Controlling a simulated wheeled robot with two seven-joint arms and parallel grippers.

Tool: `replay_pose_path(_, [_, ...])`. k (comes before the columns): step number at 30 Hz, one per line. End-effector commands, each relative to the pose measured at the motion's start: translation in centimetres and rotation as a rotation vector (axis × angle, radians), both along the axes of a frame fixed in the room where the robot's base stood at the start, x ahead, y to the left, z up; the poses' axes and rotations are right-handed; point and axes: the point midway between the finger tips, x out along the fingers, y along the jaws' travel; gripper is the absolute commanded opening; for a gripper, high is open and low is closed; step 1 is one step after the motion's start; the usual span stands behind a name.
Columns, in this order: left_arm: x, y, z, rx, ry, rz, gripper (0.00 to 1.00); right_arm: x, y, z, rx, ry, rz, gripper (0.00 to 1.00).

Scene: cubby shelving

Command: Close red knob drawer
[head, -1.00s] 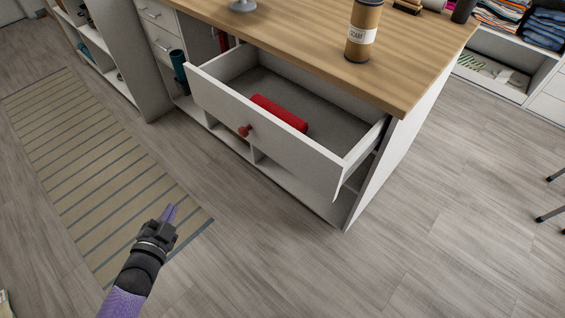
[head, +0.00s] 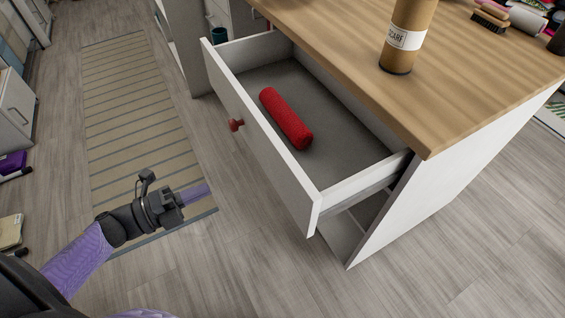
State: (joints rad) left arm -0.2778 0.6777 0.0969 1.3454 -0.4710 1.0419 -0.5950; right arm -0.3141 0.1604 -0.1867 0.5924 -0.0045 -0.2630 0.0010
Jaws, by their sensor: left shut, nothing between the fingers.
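The white drawer (head: 262,140) with a red knob (head: 236,125) stands open, pulled out from under the wooden top. A red rolled item (head: 287,118) lies inside it. My left gripper (head: 197,192) is shut and empty, in front of the drawer and lower left of the red knob in the picture. It is apart from the drawer front, and its purple fingers point right, toward the cabinet. My right gripper is not in view.
The wooden counter top (head: 450,80) holds a brown canister (head: 408,35) and a brush (head: 490,18). A striped rug (head: 140,110) lies on the floor at left. Other cabinets (head: 14,110) stand at the far left. The floor at lower right is clear.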

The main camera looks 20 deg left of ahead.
Motion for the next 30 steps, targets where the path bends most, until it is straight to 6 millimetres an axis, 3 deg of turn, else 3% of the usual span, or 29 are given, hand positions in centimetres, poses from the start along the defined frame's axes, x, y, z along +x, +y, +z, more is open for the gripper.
replay_pose_path(9, [5.0,-4.2,0.0,-0.005,-0.002,0.002,0.0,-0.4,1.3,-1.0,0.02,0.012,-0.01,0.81])
replay_pose_path(18, [9.2,-7.8,-0.1,-0.003,-0.001,0.003,0.0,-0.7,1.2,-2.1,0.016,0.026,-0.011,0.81])
replay_pose_path(30, [10.2,-8.7,0.1,-0.004,0.002,0.005,0.0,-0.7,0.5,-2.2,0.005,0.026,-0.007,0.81])
